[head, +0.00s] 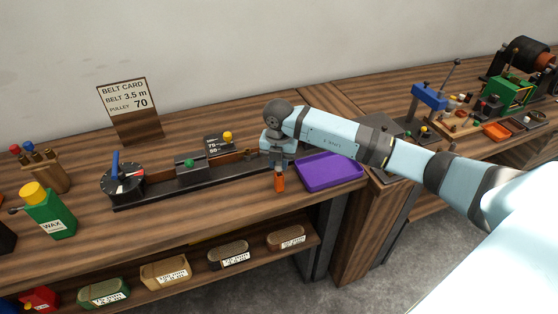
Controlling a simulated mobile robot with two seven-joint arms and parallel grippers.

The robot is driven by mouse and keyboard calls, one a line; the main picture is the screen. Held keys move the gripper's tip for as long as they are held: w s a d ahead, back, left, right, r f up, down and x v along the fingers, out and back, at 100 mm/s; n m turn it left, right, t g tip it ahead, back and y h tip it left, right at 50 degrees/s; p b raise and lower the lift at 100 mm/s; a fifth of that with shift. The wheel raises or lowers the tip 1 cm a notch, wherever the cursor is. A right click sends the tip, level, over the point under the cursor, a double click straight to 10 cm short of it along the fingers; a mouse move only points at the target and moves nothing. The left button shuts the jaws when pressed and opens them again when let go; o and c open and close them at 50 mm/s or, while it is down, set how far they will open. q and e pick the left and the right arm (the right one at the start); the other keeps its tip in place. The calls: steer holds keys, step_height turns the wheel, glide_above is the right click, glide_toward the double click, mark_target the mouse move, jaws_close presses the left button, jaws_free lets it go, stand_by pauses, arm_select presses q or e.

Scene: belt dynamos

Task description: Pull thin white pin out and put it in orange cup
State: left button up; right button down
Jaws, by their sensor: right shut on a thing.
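My right gripper (279,170) points down near the table's front edge, left of the purple tray. It is shut on a small upright orange piece (280,183) that shows at and below its fingertips. I cannot tell whether this piece is the orange cup, or whether it touches the table. I cannot make out a thin white pin; the gripper and wrist hide part of the rail behind them. My left gripper is not in view.
A purple tray (330,170) lies right of the gripper. A wax bottle (48,215) is at far left. An orange dish (497,131) stands far right. A shelf below holds labelled pieces.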

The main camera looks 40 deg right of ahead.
mark_target(279, 164)
steer(key=shift+f+b, duration=0.6)
steer(key=shift+f, duration=0.4)
steer(key=c, duration=0.8)
jaws_free()
step_height(279, 164, up, 14)
steer(key=shift+s+a+b, duration=0.1)
steer(key=shift+b, duration=0.6)
